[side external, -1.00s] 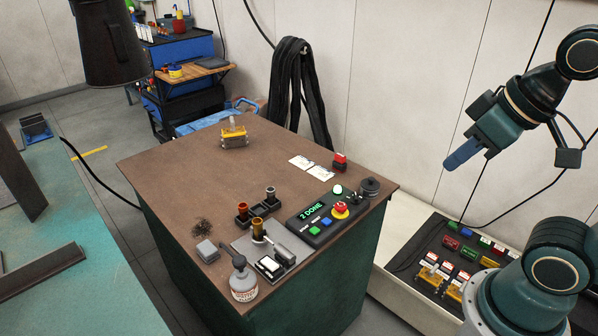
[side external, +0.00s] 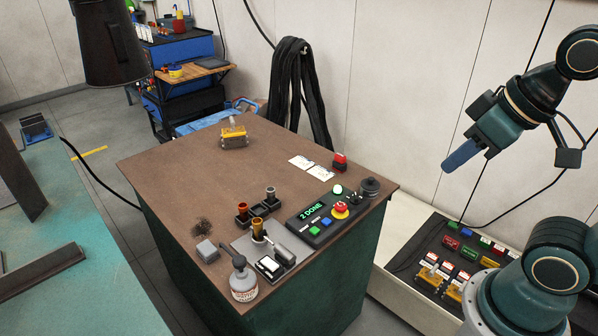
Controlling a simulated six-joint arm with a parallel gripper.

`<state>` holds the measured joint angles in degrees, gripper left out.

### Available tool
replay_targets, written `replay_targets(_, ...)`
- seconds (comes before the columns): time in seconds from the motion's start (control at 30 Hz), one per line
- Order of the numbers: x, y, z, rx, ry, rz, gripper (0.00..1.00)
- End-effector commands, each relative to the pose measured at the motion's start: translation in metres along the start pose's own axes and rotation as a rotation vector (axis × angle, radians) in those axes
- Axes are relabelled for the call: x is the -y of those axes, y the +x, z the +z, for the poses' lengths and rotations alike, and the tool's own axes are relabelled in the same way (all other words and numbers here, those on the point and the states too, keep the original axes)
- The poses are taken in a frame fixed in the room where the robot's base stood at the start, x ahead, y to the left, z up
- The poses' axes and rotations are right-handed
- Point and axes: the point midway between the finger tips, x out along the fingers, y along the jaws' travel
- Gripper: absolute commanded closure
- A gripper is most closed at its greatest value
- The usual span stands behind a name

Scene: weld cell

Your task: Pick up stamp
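My gripper (side external: 458,160) hangs in the air at the right, away from the table (side external: 172,160) and above the lower bench. Its blue fingers overlap from this side, so I cannot tell if they are open or shut. No held object shows. I cannot tell for sure which thing is the stamp. Small upright pieces with brass and dark tops stand in and near a black holder (side external: 258,210) at the table's front. A red-and-black block (side external: 340,161) stands by two white cards (side external: 311,168) near the right edge.
A control box (side external: 322,217) reads "DONE" and has a red button (side external: 341,210). A grey bottle (side external: 243,284), a dark scrap pile (side external: 202,227) and a yellow fixture (side external: 234,137) are on the table. The table's middle is clear. A bench (side external: 405,265) with coloured blocks lies right.

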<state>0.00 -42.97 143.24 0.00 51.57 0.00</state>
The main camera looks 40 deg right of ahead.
Motion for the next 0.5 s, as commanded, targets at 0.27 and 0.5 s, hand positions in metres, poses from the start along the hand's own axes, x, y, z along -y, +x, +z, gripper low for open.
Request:
replay_targets(0.27, 0.0, 0.0, 0.0, 0.0, 0.0, 0.0, 0.49)
replay_targets(0.5, -0.0002, 0.0, -0.001, 0.0, 0.0, 0.0, 0.49)
